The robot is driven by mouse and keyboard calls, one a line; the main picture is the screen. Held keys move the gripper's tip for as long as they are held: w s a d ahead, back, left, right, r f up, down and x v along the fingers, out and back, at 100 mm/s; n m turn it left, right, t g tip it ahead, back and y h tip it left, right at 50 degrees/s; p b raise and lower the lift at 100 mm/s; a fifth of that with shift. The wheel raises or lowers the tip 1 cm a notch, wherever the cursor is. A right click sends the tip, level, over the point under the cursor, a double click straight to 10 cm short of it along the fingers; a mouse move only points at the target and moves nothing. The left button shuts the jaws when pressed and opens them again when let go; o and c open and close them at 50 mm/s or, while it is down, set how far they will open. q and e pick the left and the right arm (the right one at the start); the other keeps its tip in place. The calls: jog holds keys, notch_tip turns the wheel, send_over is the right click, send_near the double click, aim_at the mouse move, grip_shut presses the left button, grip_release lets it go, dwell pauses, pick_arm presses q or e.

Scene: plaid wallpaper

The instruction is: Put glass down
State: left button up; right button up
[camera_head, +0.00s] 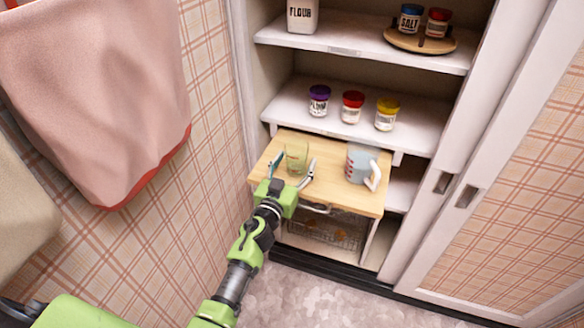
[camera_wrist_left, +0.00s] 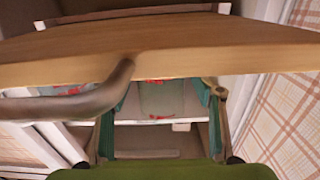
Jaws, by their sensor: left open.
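A greenish clear glass (camera_head: 297,155) stands upright on the left part of a pull-out wooden board (camera_head: 330,167) in the cupboard. My left gripper (camera_head: 291,170) is open at the board's front edge, one finger to each side of the glass. In the left wrist view, the glass (camera_wrist_left: 162,100) shows between the spread teal fingers (camera_wrist_left: 160,115), with gaps at its sides. Part of it is hidden behind the board's edge. My right gripper is not in view.
A blue-grey mug (camera_head: 362,164) stands on the right of the board. Jars with purple, red and yellow lids (camera_head: 352,106) stand on the shelf above. A wire basket (camera_head: 325,230) is below. A pink towel (camera_head: 95,95) hangs on the left wall.

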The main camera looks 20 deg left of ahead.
pick_arm(q)
jog(key=s, duration=1.2)
jog(key=shift+a+r, duration=0.15)
jog(key=shift+a, duration=0.1)
